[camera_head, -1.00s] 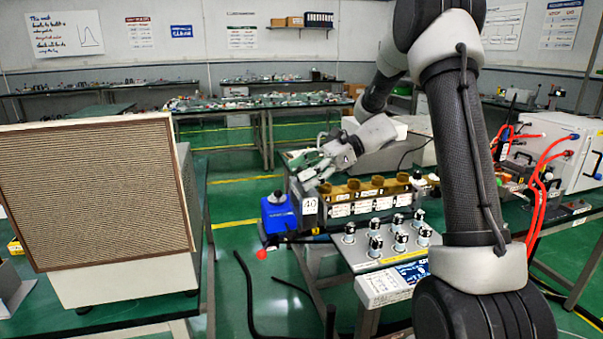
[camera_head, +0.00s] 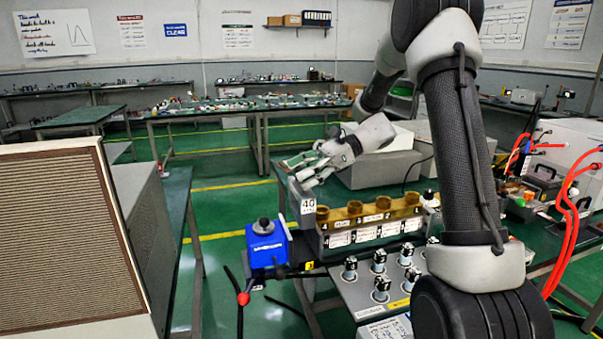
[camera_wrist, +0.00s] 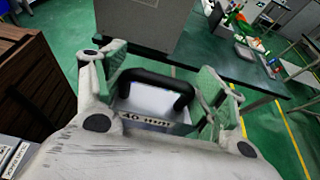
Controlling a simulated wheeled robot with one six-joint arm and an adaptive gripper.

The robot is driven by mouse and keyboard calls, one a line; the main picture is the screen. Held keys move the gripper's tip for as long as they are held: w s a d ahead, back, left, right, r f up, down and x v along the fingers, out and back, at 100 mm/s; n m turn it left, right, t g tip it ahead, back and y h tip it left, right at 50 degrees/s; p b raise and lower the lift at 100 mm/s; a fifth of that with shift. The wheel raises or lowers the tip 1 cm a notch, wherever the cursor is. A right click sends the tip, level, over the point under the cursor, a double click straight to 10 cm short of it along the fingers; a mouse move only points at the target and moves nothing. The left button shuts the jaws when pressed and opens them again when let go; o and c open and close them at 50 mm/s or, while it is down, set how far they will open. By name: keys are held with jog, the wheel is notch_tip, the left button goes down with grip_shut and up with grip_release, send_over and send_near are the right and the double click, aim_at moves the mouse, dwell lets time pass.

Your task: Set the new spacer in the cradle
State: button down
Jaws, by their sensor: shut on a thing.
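My gripper (camera_head: 312,168) holds a grey block, the spacer (camera_head: 301,193), with a white label reading 40. In the wrist view the spacer (camera_wrist: 147,119) reads 40 mm and has a black handle (camera_wrist: 155,78) between the two fingers of my gripper (camera_wrist: 158,88). In the head view the spacer hangs below the fingers, behind and left of a brass-topped rack with numbered sockets (camera_head: 370,212). Whether it touches anything below is hidden. A blue device (camera_head: 266,247) with a red knob stands in front of it. I cannot tell which part is the cradle.
A panel with several black-topped knobs (camera_head: 381,287) lies in front of the rack. A large brown-grilled box (camera_head: 60,240) stands at left. Red cables (camera_head: 570,225) loop from a white unit at right. Green floor is open between the benches.

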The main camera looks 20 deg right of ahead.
jog(key=shift+d, duration=0.1)
jog(key=shift+f, duration=5.85)
jog(key=shift+c, duration=0.4)
grip_release()
jog(key=shift+f, duration=0.1)
